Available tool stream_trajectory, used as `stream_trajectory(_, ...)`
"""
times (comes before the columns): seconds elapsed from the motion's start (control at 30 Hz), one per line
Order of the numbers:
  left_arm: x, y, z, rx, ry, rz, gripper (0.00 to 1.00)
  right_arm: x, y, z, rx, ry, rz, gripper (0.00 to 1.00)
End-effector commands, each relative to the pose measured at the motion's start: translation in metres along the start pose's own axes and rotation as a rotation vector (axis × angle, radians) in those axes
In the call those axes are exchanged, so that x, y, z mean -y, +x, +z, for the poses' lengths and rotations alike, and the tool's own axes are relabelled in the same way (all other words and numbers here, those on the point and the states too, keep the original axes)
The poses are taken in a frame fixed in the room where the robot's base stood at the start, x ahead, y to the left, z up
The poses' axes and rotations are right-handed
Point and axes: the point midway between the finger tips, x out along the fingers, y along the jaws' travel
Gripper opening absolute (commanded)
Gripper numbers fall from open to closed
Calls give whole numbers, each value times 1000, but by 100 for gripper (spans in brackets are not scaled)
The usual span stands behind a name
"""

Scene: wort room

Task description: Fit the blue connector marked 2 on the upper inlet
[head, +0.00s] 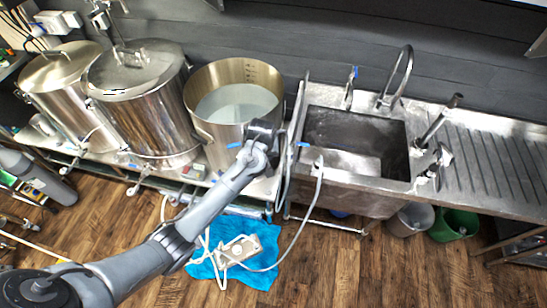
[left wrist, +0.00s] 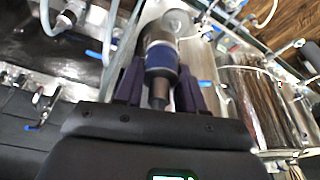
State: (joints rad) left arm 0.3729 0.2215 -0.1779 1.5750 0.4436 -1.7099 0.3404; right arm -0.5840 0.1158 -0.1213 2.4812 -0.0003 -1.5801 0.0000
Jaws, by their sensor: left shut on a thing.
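My left gripper (left wrist: 160,82) is shut on a blue-banded connector (left wrist: 161,60), which sits between its two dark purple fingers in the left wrist view. A grey metal end reaches beyond the fingers, and a dark stem points back towards the palm. I cannot read a number 2 on it. In the head view my left arm reaches in from the lower left to the right side of the open kettle (head: 203,120); its dark wrist hides the fingers and the connector. I cannot make out the upper inlet in either view. My right gripper is not in view.
Two lidded steel kettles (head: 137,105) stand left of the open one. A sink (head: 345,150) with taps is on the right. Hoses (head: 312,205) hang between kettle and sink. A blue cloth (head: 262,275) with a white device lies on the wooden floor.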

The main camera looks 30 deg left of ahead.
Motion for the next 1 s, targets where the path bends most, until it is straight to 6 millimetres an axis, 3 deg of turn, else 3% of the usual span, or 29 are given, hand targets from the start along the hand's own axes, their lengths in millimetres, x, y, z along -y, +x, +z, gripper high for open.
stream_trajectory(0.03, 5, -14, -8, -1, -21, -8, 3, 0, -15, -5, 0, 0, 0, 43)
stream_trajectory(0.1, 10, -18, -12, -1, -47, -15, 3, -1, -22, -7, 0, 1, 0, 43)
stream_trajectory(0.37, 21, -22, -19, 0, -95, -28, 3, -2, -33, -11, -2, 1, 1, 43)
stream_trajectory(1.0, 21, 32, -2, 1, -97, -28, 3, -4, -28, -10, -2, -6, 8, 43)
